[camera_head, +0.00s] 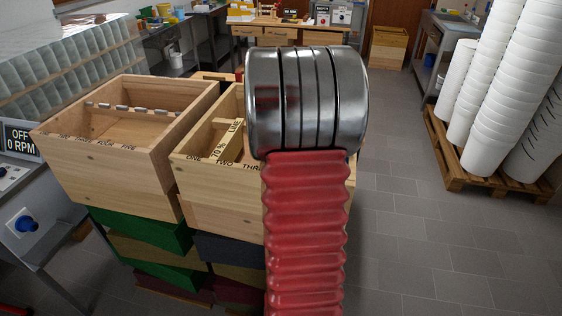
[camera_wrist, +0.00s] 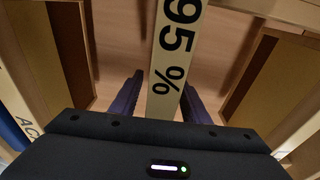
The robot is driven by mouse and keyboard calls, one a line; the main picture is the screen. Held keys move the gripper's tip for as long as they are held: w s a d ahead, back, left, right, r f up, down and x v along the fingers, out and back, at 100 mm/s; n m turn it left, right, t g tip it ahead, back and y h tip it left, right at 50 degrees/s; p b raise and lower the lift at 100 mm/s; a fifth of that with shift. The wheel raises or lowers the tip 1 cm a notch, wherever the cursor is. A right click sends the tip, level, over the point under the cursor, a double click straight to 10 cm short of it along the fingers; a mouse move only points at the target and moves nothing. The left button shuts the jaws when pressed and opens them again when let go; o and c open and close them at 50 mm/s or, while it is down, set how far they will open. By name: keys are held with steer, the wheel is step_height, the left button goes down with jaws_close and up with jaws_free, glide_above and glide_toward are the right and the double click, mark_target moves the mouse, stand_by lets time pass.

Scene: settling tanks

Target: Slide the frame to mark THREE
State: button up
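In the head view, a pale wooden box (camera_head: 215,182) stands on a stack, with ONE, TWO and the start of THREE (camera_head: 252,167) lettered along its front rim. A frame with a bar marked 70 % LIME (camera_head: 229,141) sits in it, its near end around TWO. My red ribbed arm hides the box's right part and my gripper there. In the wrist view, the dark fingers of my gripper (camera_wrist: 163,92) stand either side of a pale bar marked 95 % (camera_wrist: 172,60). A narrow gap shows beside the bar, so the fingers look open around it.
A second wooden box (camera_head: 120,165) stands close on the left, its rim lettered with THREE, FOUR, FIVE among others. A panel reading OFF 0 RPM (camera_head: 20,138) is further left. White buckets on a pallet (camera_head: 450,150) stand right. Floor between is clear.

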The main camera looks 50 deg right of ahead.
jaws_close()
stand_by(0.3)
steer(key=shift+w+a, duration=0.1)
stand_by(0.5)
steer(key=shift+w+a, duration=0.3)
steer(key=shift+w, duration=0.45)
steer(key=shift+w+a, duration=0.3)
steer(key=shift+w, duration=0.4)
steer(key=shift+o, duration=0.2)
jaws_free()
step_height(320, 180, up, 14)
steer(key=a, duration=0.1)
steer(key=shift+s+a+f, duration=0.2)
steer(key=shift+s+a, duration=0.05)
steer(key=shift+s, duration=0.1)
